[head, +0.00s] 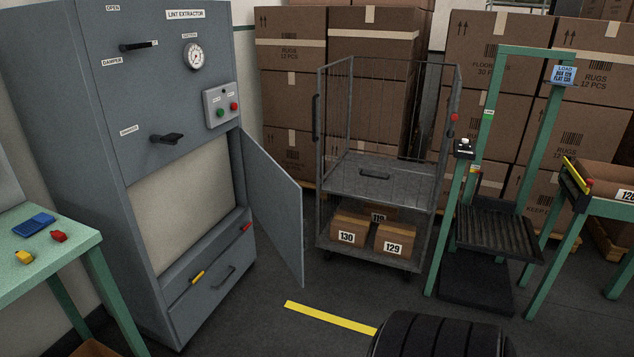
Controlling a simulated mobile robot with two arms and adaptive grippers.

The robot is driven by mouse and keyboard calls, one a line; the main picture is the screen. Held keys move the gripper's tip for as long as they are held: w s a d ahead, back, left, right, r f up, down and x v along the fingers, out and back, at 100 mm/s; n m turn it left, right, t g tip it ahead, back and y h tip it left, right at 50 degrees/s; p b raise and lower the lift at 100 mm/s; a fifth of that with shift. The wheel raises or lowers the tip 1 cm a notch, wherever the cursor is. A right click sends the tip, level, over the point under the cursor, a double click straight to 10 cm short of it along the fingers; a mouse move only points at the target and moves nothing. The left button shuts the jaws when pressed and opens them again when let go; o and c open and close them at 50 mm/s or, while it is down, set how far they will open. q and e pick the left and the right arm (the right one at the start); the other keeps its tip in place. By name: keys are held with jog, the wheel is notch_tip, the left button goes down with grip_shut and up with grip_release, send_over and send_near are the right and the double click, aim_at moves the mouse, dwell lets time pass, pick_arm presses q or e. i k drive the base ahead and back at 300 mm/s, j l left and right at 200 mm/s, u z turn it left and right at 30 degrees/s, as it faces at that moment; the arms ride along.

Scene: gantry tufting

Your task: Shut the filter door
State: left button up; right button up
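The filter door (276,205) is a grey panel on the grey lint extractor (62,130). It stands open, swung out from the right edge of the opening in the cabinet's front. The pale filter (185,215) shows inside the opening. A black latch handle (168,138) sits on the cabinet just above the opening. Neither my left nor my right gripper is in view.
A wire cage trolley (378,178) with numbered boxes stands right of the door. A green table (50,260) with small coloured items is at the left. A green frame (500,150) stands further right. A yellow floor line (330,318) crosses clear floor in front.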

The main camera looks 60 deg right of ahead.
aim_at(275, 198)
jog(key=k+l+z, duration=0.15)
jog(key=l, duration=0.4)
jog(key=k+l+z, duration=0.15)
jog(key=l, duration=0.4)
jog(key=k+l+z, duration=0.15)
jog(key=l, duration=0.4)
jog(key=k+l+z, duration=0.15)
jog(key=l, duration=0.45)
jog(key=k+l+z, duration=0.15)
jog(key=l, duration=0.45)
